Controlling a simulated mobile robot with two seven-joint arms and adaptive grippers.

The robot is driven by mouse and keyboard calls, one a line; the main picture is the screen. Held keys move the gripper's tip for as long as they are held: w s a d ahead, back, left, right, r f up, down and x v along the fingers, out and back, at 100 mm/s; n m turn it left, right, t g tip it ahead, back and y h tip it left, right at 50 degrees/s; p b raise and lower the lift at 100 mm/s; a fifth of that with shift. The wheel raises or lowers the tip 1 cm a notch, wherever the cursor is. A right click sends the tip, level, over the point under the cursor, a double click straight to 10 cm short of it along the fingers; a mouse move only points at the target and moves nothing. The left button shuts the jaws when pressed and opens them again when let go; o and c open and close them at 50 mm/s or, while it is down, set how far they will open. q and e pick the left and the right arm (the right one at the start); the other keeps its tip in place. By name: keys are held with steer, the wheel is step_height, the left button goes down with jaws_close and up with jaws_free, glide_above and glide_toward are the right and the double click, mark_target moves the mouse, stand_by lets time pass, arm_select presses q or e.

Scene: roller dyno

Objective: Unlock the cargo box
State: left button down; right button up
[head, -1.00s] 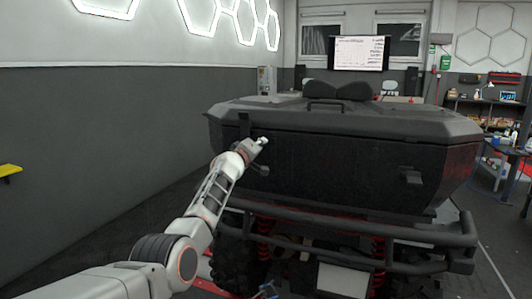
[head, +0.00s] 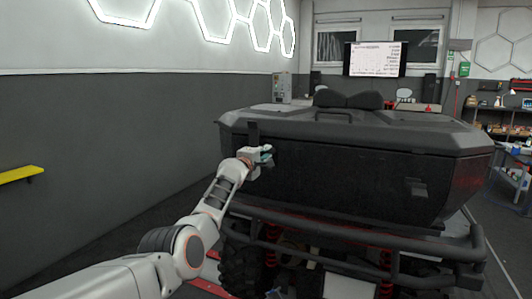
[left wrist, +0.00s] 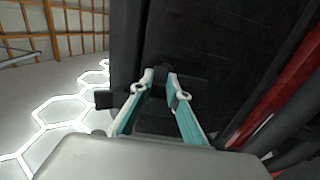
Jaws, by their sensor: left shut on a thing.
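The cargo box (head: 340,168) is a black box on the back of a vehicle, with its lid down. A small dark latch (head: 416,187) sticks out on the right of its rear face. My left gripper (head: 265,155) is at the left part of that face. Its teal-padded fingers (left wrist: 160,82) are shut on a small dark part, seemingly the left latch (left wrist: 160,70), mostly hidden between the tips. My right gripper is in neither view.
A dark bracket (head: 254,132) sits on the box just above my left gripper. A black tubular bumper (head: 340,235) runs below the box. The floor between wall and vehicle looks clear.

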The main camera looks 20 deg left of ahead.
arm_select(q)
steer(key=shift+r, duration=0.15)
stand_by(0.3)
steer(key=c, duration=1.9)
jaws_free()
steer(key=shift+d, duration=0.1)
steer(key=shift+s+f, duration=0.1)
steer(key=shift+f, duration=0.1)
steer(key=shift+s+a+r, duration=0.1)
steer(key=shift+s+a, duration=0.05)
steer(key=shift+s, duration=2.8)
steer(key=shift+s+a, duration=0.1)
steer(key=shift+s, duration=2.85)
